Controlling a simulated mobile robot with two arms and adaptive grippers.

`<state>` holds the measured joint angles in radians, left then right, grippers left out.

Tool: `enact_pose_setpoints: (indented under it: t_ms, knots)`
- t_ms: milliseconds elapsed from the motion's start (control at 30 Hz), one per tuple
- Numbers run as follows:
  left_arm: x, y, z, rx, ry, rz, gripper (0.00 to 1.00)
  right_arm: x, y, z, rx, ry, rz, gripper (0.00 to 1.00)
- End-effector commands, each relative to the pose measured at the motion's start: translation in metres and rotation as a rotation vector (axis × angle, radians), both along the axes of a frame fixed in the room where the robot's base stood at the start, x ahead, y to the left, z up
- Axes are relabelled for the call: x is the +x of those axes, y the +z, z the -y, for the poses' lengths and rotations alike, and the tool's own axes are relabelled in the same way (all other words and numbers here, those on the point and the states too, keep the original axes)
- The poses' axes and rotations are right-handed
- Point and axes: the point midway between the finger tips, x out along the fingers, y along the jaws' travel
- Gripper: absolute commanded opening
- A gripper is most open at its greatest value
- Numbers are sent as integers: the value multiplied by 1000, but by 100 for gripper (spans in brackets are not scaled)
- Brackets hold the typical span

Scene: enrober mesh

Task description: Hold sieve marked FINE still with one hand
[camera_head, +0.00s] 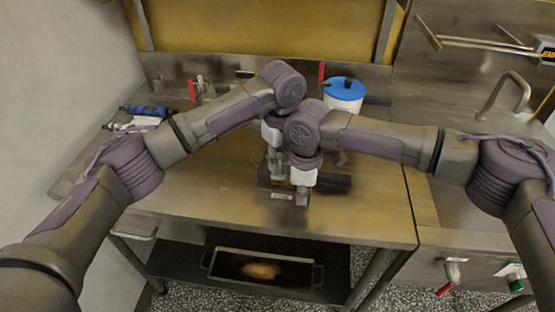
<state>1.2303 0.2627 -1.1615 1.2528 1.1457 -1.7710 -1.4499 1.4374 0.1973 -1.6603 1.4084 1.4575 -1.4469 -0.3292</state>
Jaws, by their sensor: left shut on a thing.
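A dark, low piece with a small pale label (282,196) lies on the steel table under my grippers. I take it to be the sieve, but the label is too small to read and my arms hide much of it. A dark cylindrical part (333,184) shows to its right; I cannot tell if they are joined. My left gripper (276,178) is shut at the piece's back left, its fingertips partly hidden. My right gripper (302,199) points down in front of it, at the label's right. I cannot tell whether its fingers are open or touching the piece.
A white tub with a blue lid (344,90) stands at the back right. Blue bottles (146,111) lie at the back left. A tray (262,270) sits on the shelf below. The table's front left is clear.

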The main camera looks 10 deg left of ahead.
Motion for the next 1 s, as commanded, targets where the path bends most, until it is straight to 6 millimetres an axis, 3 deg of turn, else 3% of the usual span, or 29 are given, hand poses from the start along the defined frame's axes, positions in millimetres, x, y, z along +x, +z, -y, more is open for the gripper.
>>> enact_pose_setpoints:
  t_ms: [33,233,1000]
  knots:
    - [-6,2,22,-27,-29,2,0,-4,2,-12,20,28,4,0]
    - [-6,1,29,-26,-26,1,0,-5,3,-13,22,32,4,0]
    - [-7,1,-6,-23,-28,-3,0,-3,4,-12,21,24,8,0]
